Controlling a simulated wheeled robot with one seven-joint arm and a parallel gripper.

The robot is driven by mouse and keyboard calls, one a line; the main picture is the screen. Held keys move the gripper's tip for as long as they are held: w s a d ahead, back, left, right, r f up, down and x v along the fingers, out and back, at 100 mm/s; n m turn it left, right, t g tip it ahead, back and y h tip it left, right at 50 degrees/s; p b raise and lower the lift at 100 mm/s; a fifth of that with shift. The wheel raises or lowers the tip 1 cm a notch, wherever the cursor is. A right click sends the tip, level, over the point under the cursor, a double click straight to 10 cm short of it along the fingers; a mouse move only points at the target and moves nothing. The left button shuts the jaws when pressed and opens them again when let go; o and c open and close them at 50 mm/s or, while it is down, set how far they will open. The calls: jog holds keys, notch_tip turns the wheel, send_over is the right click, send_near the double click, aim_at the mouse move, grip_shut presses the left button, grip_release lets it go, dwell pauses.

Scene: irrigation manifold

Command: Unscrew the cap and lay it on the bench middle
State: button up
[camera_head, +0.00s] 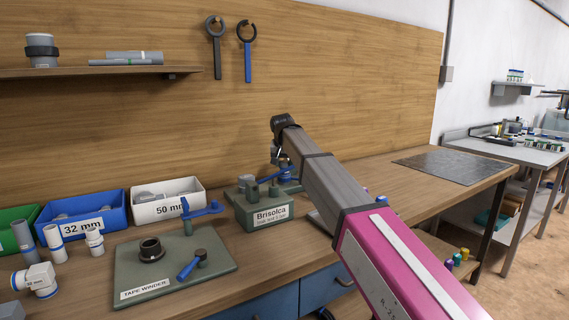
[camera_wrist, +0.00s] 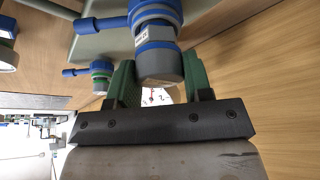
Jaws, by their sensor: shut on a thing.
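In the wrist view, my gripper (camera_wrist: 160,85) has its two green fingers on either side of a grey cap (camera_wrist: 158,68). The jaws are shut on it. The cap is at the end of a blue and white fitting (camera_wrist: 152,25), still in line with it. I cannot tell how far it is threaded on. In the head view, my arm hides most of the fitting, and my fingertips and the cap cannot be made out there. The wooden bench (camera_head: 395,185) has a bare stretch to the right of my arm.
A green box labelled Brisolca (camera_head: 262,212) stands left of my arm. The tape winder board (camera_head: 215,262), a white 50 mm bin (camera_head: 170,208) and a blue 32 mm bin (camera_head: 75,230) are further left. A grey mat (camera_head: 455,165) lies at the bench's right end.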

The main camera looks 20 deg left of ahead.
jog(key=n+y, duration=0.1)
jog(key=n, duration=0.2)
jog(key=shift+a, duration=0.2)
jog(key=n+g+y, duration=0.1)
jog(key=n, duration=0.3)
jog(key=shift+w, duration=0.1)
jog(key=shift+n+y, duration=0.3)
jog(key=shift+n, duration=0.1)
jog(key=n+g, duration=0.1)
jog(key=n, duration=0.1)
jog(key=n+g, duration=0.1)
jog(key=n, duration=0.1)
jog(key=shift+a+n+y, duration=0.1)
jog(key=shift+n+y, duration=0.2)
jog(key=shift+y, duration=0.1)
